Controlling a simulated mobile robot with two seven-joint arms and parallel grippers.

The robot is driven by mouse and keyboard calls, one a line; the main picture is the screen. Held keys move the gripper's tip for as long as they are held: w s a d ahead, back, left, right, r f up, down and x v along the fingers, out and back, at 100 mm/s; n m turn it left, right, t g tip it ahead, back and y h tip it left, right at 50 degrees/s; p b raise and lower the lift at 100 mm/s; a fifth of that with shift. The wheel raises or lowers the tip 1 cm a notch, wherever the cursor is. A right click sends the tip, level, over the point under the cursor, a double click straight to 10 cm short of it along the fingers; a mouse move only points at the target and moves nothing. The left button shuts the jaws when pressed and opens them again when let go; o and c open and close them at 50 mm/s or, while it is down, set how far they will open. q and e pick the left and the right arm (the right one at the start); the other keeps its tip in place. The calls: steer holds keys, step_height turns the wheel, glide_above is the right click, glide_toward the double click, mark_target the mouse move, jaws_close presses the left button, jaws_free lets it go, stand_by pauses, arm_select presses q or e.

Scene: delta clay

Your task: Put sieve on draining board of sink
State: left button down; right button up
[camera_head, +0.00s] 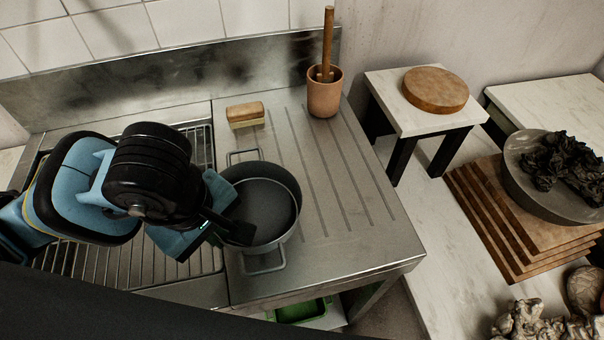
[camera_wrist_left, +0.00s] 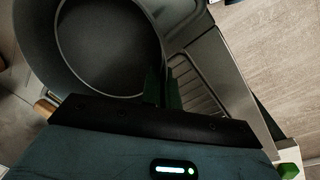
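The sieve (camera_head: 262,207) is a round, dark grey, pot-like vessel with two loop handles. It is at the left part of the ridged steel draining board (camera_head: 335,215), beside the sink grid; I cannot tell whether it rests on the board or is held just above it. In the left wrist view the sieve (camera_wrist_left: 100,45) fills the upper left, with its inside empty. My left gripper (camera_head: 238,232) is at the sieve's near left rim. In the left wrist view its fingers (camera_wrist_left: 162,87) are close together with the rim between them. My right gripper is not in view.
A wire grid (camera_head: 115,262) covers the sink at left. A sponge brush (camera_head: 246,114) and a clay pot with a wooden handle (camera_head: 324,95) stand at the board's back. The board's right half is clear. A side table with boards and a bowl (camera_head: 530,185) stands right.

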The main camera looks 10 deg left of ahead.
mark_target(253, 163)
arm_select(q)
steer(key=w, duration=0.4)
steer(key=w+d+f, duration=0.1)
steer(key=w, duration=0.4)
steer(key=w+p, duration=0.1)
steer(key=w, duration=0.4)
steer(key=shift+w+d+f, duration=0.15)
steer(key=shift+w+d, duration=0.1)
steer(key=shift+w, duration=0.3)
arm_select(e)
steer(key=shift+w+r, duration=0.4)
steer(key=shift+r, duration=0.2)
arm_select(q)
steer(key=shift+w, duration=0.4)
step_height(253, 163, down, 4)
steer(key=shift+r, duration=0.25)
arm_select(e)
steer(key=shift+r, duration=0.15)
arm_select(q)
steer(key=shift+f, duration=0.15)
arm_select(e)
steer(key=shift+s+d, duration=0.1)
